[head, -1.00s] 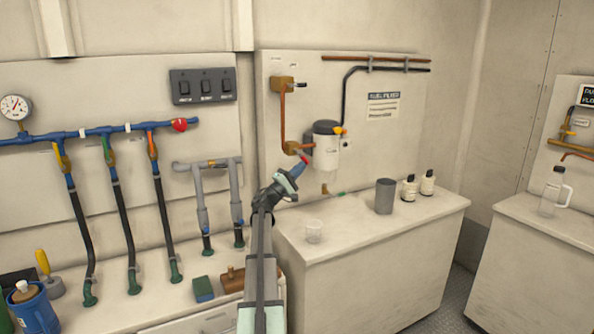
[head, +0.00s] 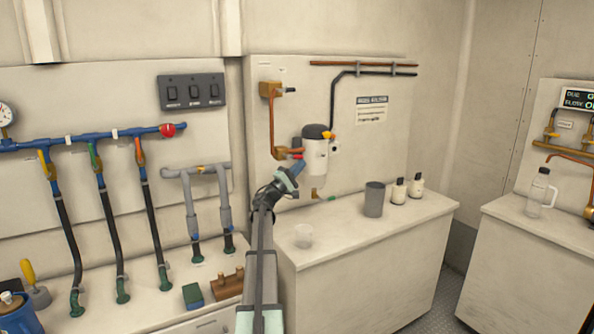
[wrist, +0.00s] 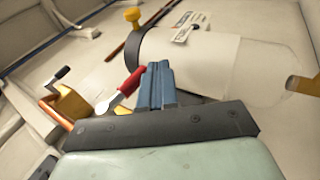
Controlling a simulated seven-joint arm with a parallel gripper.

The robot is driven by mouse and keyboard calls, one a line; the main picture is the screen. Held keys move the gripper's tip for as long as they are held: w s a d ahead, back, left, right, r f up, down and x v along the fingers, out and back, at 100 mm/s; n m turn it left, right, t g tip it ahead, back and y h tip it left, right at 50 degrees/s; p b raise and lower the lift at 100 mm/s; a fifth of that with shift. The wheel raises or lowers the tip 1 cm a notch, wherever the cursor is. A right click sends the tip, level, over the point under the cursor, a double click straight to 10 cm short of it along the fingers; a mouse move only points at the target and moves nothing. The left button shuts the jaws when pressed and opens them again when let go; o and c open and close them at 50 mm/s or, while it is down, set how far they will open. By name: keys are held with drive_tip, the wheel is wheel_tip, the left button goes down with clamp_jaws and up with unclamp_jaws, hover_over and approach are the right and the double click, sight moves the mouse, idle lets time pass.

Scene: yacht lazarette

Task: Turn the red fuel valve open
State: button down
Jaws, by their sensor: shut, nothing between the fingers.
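The red lever of the fuel valve (head: 297,151) sits on the brass fitting at the lower left of the white filter on the wall panel. In the wrist view the red lever (wrist: 125,88) slants up to the right from a silver mount, just left of my fingers. My gripper (head: 299,164) is just below and right of the lever in the head view, in front of the filter. In the wrist view my blue fingers (wrist: 156,72) are closed together and empty. I cannot tell whether they touch the lever. The arm hides part of the area below the valve.
The white filter (head: 315,155) with a yellow knob (wrist: 133,15) is close to my fingers. Another brass valve with a dark lever (head: 272,89) is above.

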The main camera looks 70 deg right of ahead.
drive_tip(key=shift+s+d+r, duration=0.15)
drive_tip(key=shift+r, duration=0.15)
drive_tip(key=shift+f, duration=0.1)
idle(0.5)
